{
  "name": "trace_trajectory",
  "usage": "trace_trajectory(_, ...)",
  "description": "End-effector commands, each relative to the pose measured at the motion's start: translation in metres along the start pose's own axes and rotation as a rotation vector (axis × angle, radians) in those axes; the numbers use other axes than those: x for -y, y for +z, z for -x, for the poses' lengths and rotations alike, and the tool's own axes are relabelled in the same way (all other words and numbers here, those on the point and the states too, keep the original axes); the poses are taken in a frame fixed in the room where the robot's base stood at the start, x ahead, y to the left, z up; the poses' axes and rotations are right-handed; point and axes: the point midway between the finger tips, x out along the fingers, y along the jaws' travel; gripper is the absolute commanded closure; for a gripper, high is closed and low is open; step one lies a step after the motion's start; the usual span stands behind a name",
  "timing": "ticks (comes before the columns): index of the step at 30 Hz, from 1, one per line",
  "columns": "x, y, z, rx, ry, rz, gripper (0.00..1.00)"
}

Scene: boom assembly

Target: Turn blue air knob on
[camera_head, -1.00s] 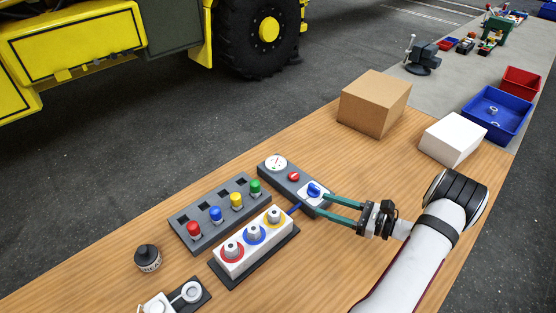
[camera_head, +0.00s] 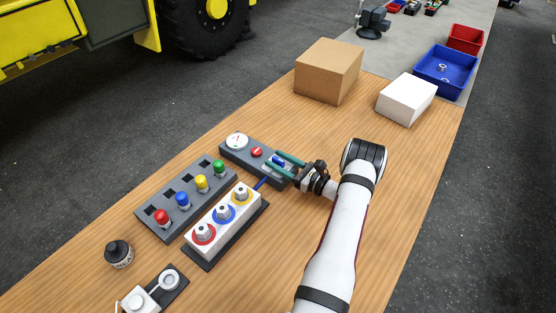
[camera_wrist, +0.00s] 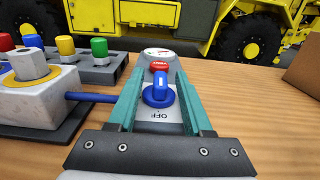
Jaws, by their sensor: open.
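The blue air knob (camera_wrist: 158,92) sits on a white plate marked "OFF" on a dark grey panel. In the head view the knob (camera_head: 278,161) is partly covered by the fingers. My gripper (camera_wrist: 157,80) is open, with one green finger on each side of the knob. There are visible gaps between the fingers and the knob in the wrist view. In the head view my gripper (camera_head: 277,163) reaches over the panel's right end. A red button (camera_wrist: 159,66) and a round white gauge (camera_head: 236,141) are on the same panel.
A white block with red, blue and yellow rings (camera_head: 224,217) stands close in front, joined by a blue hose (camera_wrist: 92,97). A grey rack (camera_head: 170,221) holds coloured plugs. A cardboard box (camera_head: 328,70) and white box (camera_head: 407,99) stand behind. The wood at right is bare.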

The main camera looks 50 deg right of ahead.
Motion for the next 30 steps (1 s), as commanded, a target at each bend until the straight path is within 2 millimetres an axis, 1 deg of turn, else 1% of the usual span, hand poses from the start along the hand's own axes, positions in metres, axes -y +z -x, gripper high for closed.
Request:
trace_trajectory(3, 0.0002, 0.0000, -0.0039, 0.000, -0.001, 0.000, 0.50)
trace_trajectory(9, 0.0002, 0.0001, -0.0041, 0.000, -0.001, -0.001, 0.50)
trace_trajectory(11, 0.0001, 0.0002, -0.0041, 0.000, -0.001, -0.001, 0.59)
trace_trajectory(15, 0.0001, 0.0002, -0.0040, 0.000, -0.001, -0.001, 0.84)
trace_trajectory(18, 0.0001, 0.0002, -0.0039, 0.000, -0.001, -0.001, 1.00)
trace_trajectory(30, -0.0005, 0.0003, -0.0038, 0.000, -0.017, -0.002, 1.00)
